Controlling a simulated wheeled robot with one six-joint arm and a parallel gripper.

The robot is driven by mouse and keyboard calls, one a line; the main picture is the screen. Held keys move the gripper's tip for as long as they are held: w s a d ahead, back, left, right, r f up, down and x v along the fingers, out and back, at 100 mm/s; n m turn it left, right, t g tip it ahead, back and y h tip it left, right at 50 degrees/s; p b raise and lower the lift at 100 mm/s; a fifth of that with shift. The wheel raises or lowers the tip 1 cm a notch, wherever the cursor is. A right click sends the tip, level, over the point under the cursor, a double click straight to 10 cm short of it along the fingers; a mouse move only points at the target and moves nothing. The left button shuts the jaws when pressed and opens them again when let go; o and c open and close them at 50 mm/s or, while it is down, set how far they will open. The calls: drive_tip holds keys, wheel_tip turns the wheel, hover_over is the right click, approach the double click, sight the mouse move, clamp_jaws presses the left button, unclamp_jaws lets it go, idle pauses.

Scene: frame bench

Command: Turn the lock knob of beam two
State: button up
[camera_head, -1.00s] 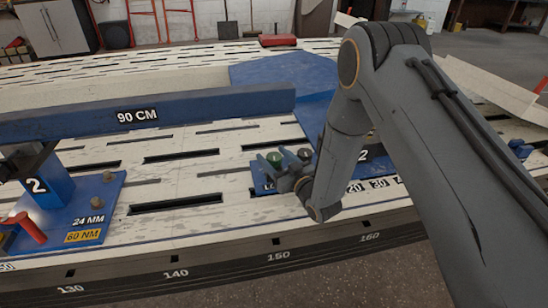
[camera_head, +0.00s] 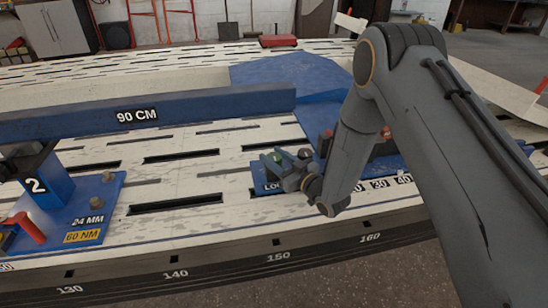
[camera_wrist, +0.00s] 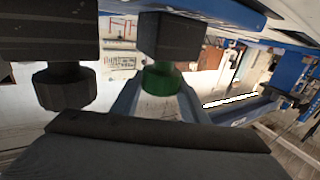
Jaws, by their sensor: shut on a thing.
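A green knob (camera_head: 278,156) stands on the blue plate (camera_head: 259,178) by a partly hidden label starting "LO". My gripper (camera_head: 280,164) is at the knob, with its grey fingers closed around it. In the wrist view the green knob (camera_wrist: 160,78) shows between the fingers, below a dark block. A dark knob (camera_head: 305,153) stands just right of the green one; it also shows at the left of the wrist view (camera_wrist: 65,87). The plate's right part is largely hidden behind my arm.
A long blue beam (camera_head: 200,108) marked 90 CM lies behind the plate. A blue stand (camera_head: 48,186) marked 2, with a red handle (camera_head: 27,226), is at the left. The slotted bench top (camera_head: 180,185) is clear between them.

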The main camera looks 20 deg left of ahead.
sight(279, 161)
drive_tip(key=o, duration=1.1)
drive_tip(key=shift+c, duration=0.2)
drive_tip(key=p+v, duration=0.1)
drive_tip(key=v, duration=0.7)
drive_tip(key=shift+p, duration=0.3)
